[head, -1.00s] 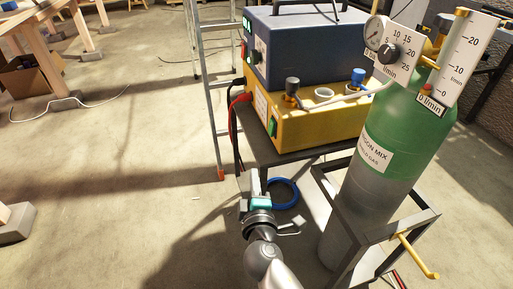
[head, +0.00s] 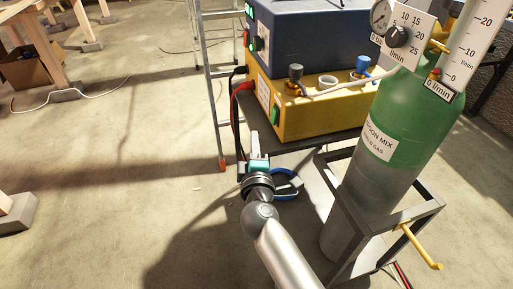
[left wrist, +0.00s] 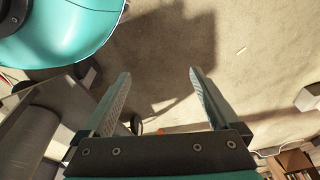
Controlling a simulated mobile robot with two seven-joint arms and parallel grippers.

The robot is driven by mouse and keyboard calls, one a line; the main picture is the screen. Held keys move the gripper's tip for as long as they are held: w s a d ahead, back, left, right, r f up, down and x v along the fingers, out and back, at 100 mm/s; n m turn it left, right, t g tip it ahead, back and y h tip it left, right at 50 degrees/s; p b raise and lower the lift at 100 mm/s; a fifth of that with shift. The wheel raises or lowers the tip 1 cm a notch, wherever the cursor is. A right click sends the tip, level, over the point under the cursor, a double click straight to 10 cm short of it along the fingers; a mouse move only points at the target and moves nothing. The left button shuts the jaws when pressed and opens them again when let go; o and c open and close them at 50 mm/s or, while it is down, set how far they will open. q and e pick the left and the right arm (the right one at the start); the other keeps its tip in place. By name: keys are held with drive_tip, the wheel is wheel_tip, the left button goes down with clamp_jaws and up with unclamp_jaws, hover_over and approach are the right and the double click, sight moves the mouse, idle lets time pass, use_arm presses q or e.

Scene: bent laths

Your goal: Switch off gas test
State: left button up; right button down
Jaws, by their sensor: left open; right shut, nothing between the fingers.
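The yellow unit (head: 320,118) stands on a dark cart and carries a green rocker switch (head: 276,115) on its narrow left face. Whether the rocker is up or down is too small to tell. My right gripper (head: 254,138) is shut and empty, just below and left of that switch, apparently apart from it. The green gas cylinder (head: 405,115) stands at right with a black knob (head: 397,37) on its flow plate. The flow tube (head: 462,60) has a red float low down, by the "0 l/min" label. My left gripper (left wrist: 160,85) is open and empty in the left wrist view.
A blue power unit (head: 310,40) sits on the yellow one. Red and black cables (head: 238,100) hang at its left, beside a ladder (head: 213,90). A dark cylinder frame (head: 400,215) stands close right of my right arm. Floor at left is mostly clear.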

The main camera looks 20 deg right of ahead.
sight(274, 115)
drive_tip(key=w+d, duration=0.1)
drive_tip(key=w, duration=0.1)
drive_tip(key=w+d, duration=0.2)
drive_tip(key=w, duration=0.1)
drive_tip(key=shift+w+d+f+b, duration=0.3)
drive_tip(key=shift+b, duration=0.05)
use_arm(q)
drive_tip(key=shift+w+d+r, duration=0.15)
drive_tip(key=shift+d+r, duration=0.05)
drive_tip(key=shift+r, duration=0.25)
drive_tip(key=shift+w+d+r, duration=0.1)
drive_tip(key=shift+d+r, duration=0.05)
drive_tip(key=shift+r, duration=0.3)
use_arm(e)
drive_tip(key=shift+d+f, duration=0.1)
drive_tip(key=shift+d, duration=0.7)
use_arm(q)
drive_tip(key=shift+f, duration=0.1)
